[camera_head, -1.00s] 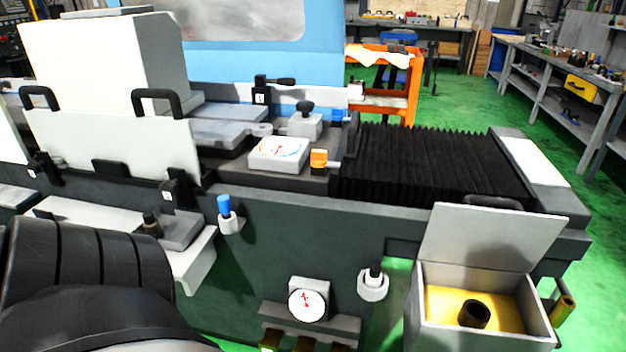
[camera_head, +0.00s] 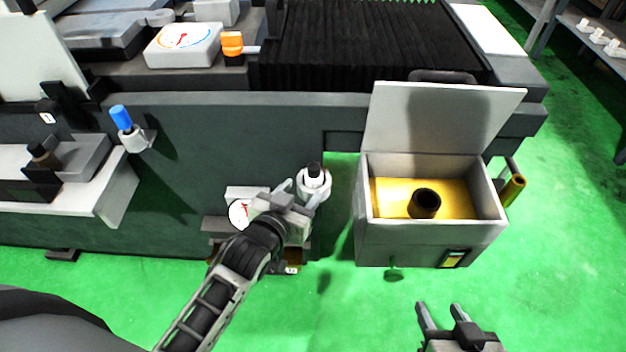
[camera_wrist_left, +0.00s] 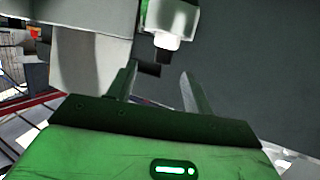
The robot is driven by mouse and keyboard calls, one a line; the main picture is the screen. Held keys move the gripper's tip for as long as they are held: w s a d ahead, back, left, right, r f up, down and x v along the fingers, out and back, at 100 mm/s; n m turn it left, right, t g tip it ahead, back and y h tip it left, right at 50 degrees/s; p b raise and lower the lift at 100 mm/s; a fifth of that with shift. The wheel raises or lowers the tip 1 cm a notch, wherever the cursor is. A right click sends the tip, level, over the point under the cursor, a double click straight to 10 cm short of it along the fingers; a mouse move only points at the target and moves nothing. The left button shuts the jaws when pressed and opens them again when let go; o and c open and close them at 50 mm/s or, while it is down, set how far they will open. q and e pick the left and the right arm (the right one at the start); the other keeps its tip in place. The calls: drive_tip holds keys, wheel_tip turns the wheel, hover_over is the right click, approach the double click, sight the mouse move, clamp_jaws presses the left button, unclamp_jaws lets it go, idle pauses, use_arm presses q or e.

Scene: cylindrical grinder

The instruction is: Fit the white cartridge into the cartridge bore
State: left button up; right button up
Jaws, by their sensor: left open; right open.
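The white cartridge (camera_head: 313,184) with a dark end stands in a white holder on the machine's front side. In the left wrist view a white cylinder with a dark end (camera_wrist_left: 166,42) shows just beyond my fingertips. My left gripper (camera_head: 302,188) is open, its fingers close to the cartridge; I cannot tell if they touch it. The fingers also show in the left wrist view (camera_wrist_left: 158,74). The dark round cartridge bore (camera_head: 424,203) stands open inside the yellow-lined box (camera_head: 434,240). My right gripper (camera_head: 439,308) is open and empty, below the box.
The box's grey lid (camera_head: 440,120) stands raised at the back. A dial gauge (camera_head: 238,213) is partly hidden behind my left gripper. A blue-topped piece (camera_head: 121,117) sits in another holder at the left. Green floor (camera_head: 340,310) is clear before the box.

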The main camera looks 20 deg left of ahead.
sight(311, 172)
use_arm(q)
drive_tip(key=x, duration=0.3)
drive_tip(key=shift+w+f, duration=0.1)
drive_tip(key=shift+w, duration=0.2)
drive_tip(key=shift+a+r+b+x, duration=0.15)
drive_tip(key=shift+r+b+x, duration=0.05)
drive_tip(key=shift+x, duration=1.2)
drive_tip(key=shift+a+r+b+x, duration=0.15)
drive_tip(key=shift+x, duration=1.2)
drive_tip(key=shift+w, duration=0.1)
clamp_jaws()
drive_tip(key=shift+r, duration=0.1)
